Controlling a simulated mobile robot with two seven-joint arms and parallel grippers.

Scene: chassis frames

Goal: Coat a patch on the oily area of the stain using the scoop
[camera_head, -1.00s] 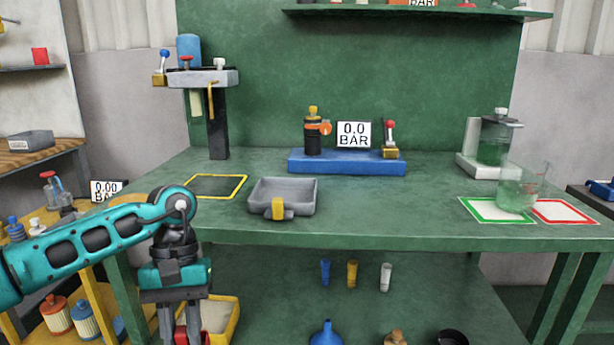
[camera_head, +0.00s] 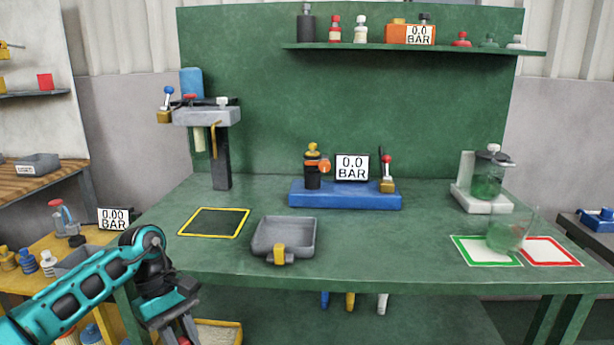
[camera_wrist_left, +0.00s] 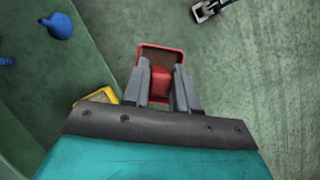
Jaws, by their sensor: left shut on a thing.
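My left gripper (camera_wrist_left: 162,90) is shut on a red scoop (camera_wrist_left: 180,56) in the left wrist view. The scoop has a squarish rim and a brownish inside; I cannot tell whether it holds anything. In the head view the left gripper (camera_head: 180,325) is at the bottom edge, in front of the green bench and below its top, and the scoop is cut off there. A yellow-rimmed bin (camera_head: 232,336) with pale contents stands low beside it, partly seen in the left wrist view (camera_wrist_left: 98,96). No oily stain can be made out. My right gripper is not in view.
The green bench (camera_head: 400,245) holds a grey tray (camera_head: 300,235), a yellow-framed dark mat (camera_head: 215,222) and a blue gauge base (camera_head: 345,195). A glass beaker (camera_head: 510,235) stands at the right. A blue funnel (camera_wrist_left: 60,25) shows in the left wrist view.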

